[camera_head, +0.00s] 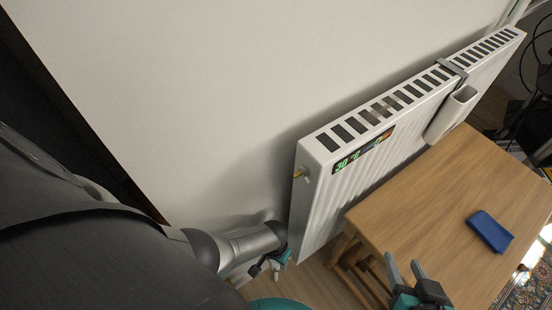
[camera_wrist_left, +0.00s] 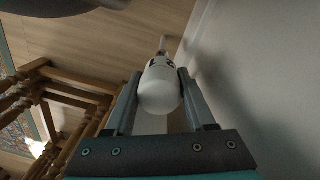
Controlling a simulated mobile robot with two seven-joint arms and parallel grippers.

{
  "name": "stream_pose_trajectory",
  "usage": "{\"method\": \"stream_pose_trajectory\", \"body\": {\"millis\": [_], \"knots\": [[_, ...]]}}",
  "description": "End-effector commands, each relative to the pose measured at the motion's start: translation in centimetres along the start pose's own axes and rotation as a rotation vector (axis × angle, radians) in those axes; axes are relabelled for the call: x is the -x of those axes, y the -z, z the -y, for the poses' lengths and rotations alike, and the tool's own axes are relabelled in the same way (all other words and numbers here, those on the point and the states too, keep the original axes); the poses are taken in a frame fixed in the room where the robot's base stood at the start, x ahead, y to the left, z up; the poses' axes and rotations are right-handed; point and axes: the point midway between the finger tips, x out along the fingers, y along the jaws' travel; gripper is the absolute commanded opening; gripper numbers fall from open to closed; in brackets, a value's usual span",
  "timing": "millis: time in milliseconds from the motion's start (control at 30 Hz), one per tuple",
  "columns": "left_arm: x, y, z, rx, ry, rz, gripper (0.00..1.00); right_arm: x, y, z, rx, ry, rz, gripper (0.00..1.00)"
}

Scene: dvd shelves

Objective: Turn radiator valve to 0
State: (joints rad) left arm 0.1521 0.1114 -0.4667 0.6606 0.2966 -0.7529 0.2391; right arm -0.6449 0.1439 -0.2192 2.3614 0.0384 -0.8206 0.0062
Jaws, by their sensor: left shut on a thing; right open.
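The white radiator (camera_head: 345,170) stands against the wall in the head view, with a dark display strip on its upper front. The white, rounded radiator valve (camera_wrist_left: 160,88) is in the middle of the left wrist view, with dark markings near its far end. My left gripper (camera_wrist_left: 155,95) has one finger on each side of the valve and is shut on it. In the head view my left gripper (camera_head: 270,264) is low beside the radiator's near end, and the valve is hidden there. The number set on the valve cannot be read. My right gripper (camera_head: 408,272) is open and empty near the table's edge.
A wooden table (camera_head: 440,200) stands close in front of the radiator, with a blue item (camera_head: 490,232) on it. A white holder (camera_head: 452,114) hangs on the radiator. The wall (camera_wrist_left: 265,80) is close to the right of the valve in the wrist view.

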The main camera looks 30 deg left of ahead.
Motion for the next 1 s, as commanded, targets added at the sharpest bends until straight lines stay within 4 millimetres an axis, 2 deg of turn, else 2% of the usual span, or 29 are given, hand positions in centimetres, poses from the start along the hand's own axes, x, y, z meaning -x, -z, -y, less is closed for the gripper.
{"method": "stream_pose_trajectory", "body": {"millis": [333,667,700,933,1000], "knots": [[0.00,0.04,-0.04,-0.234,0.000,0.008,0.00,-0.04,0.26,0.04,-0.001,0.001,-0.015,0.50],[0.00,0.04,-0.04,-0.259,0.000,0.009,0.00,-0.05,0.24,0.09,-0.001,0.003,-0.015,0.50],[0.00,0.04,-0.04,-0.259,0.000,0.009,0.56,-0.06,0.23,0.10,-0.001,0.003,-0.015,0.50],[0.00,0.02,-0.03,-0.257,0.000,0.009,0.82,-0.06,0.17,0.12,-0.001,0.003,-0.013,0.50],[0.00,0.02,-0.03,-0.256,0.000,0.009,0.85,-0.06,0.15,0.13,-0.001,0.003,-0.012,0.50]]}}
